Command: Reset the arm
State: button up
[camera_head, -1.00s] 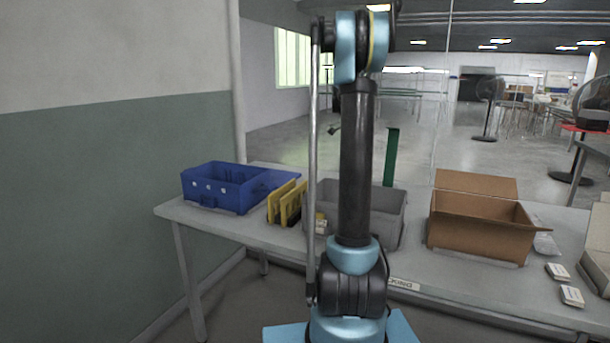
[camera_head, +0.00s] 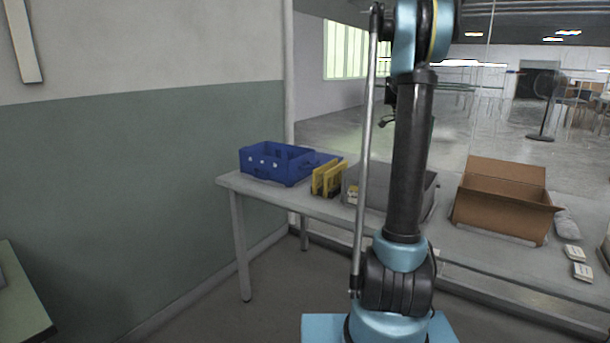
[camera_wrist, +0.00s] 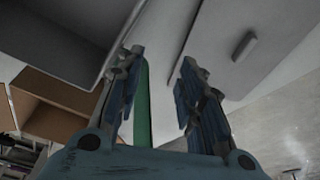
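My arm stands upright in the middle right of the head view, and its end is out of that frame at the top. In the wrist view my gripper (camera_wrist: 158,88) shows two blue-padded fingers spread apart with a clear gap and nothing held between them. A green upright strip (camera_wrist: 142,105) shows behind the left finger. The grey bin (camera_wrist: 55,42) is at the upper left of the wrist view, apart from the fingers. In the head view the grey bin (camera_head: 430,196) is partly hidden behind my arm.
On the grey table (camera_head: 318,205) stand a blue crate (camera_head: 290,170), yellow holders (camera_head: 325,178) and an open cardboard box (camera_head: 500,213). Small white boxes (camera_head: 575,258) lie at the right. A wall (camera_head: 150,180) and another table corner (camera_head: 25,305) are at the left.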

jog(key=s+a+n+t+y, duration=0.1)
jog(key=s+a+n+y, duration=0.1)
jog(key=s+a+n, duration=1.05)
jog(key=s+a+f+n, duration=0.2)
jog(key=s+f, duration=0.3)
jog(key=s, duration=0.4)
jog(key=s+a+f+n+t, duration=0.1)
jog(key=s+a+f+n, duration=0.2)
jog(key=s+f, duration=0.3)
jog(key=s+a+f+n+y, duration=0.1)
jog(key=s+a+f+n, duration=0.2)
jog(key=s, duration=1)
notch_tip(320, 180, down, 2)
jog(key=shift+s+a+f+t, duration=0.25)
jog(key=shift+a+t, duration=0.15)
jog(key=shift+a, duration=0.1)
jog(key=shift+w+f, duration=0.2)
jog(key=shift+w, duration=0.25)
